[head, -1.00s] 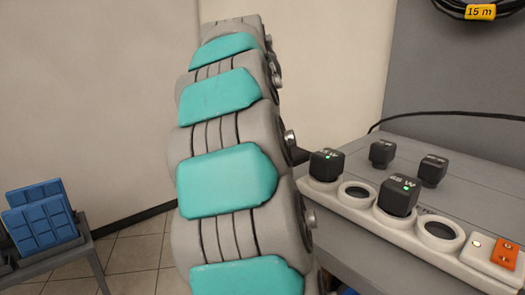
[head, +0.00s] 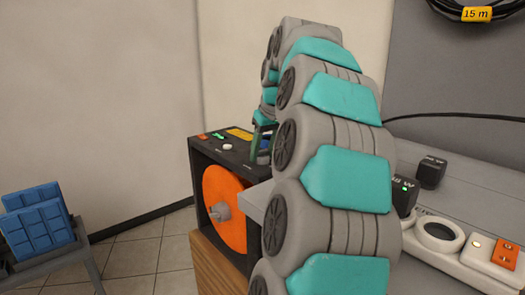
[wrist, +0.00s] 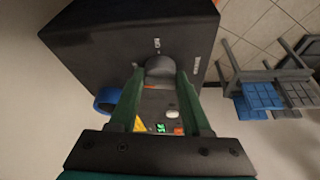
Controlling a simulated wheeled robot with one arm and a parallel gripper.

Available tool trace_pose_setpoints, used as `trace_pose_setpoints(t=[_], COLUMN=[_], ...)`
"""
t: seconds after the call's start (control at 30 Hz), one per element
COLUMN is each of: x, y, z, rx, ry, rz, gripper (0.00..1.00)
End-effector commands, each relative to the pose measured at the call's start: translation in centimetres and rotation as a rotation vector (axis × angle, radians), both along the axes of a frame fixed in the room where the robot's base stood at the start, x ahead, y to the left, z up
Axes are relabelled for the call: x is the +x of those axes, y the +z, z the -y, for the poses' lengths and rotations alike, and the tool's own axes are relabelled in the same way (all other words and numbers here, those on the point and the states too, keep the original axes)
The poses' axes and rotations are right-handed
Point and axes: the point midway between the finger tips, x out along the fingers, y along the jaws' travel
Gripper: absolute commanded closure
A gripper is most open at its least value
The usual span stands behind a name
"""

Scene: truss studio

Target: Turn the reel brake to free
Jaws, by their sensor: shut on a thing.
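The reel unit is a black box (head: 232,148) with an orange reel (head: 222,205) on its front, standing left of my arm in the head view. Its dark top fills the upper part of the wrist view (wrist: 110,35). My gripper (wrist: 160,80) has its two green fingers on either side of a dark grey round knob (wrist: 160,65) on this top, shut on it. Small labels stand beside the knob, too blurred to read surely, so its setting is unclear. In the head view my gripper (head: 262,145) is partly hidden behind my arm.
A grey bench at right holds a white charger strip (head: 470,252) and dark 65 W blocks (head: 431,172). Blue packs (head: 38,228) sit on a low stand at left. The box's panel has a white button (wrist: 172,114). Tiled floor lies open between stand and box.

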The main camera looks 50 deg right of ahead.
Motion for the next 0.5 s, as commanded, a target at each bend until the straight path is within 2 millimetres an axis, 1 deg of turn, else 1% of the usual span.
trace_pose_setpoints(t=[0.2,0.5], x=[0.05,-0.01], y=[0.21,0.12], z=[0.1,0.09], rx=[-0.002,-0.001], ry=[0.117,0.191], rz=[0.005,0.002], gripper=[1.0,1.0])
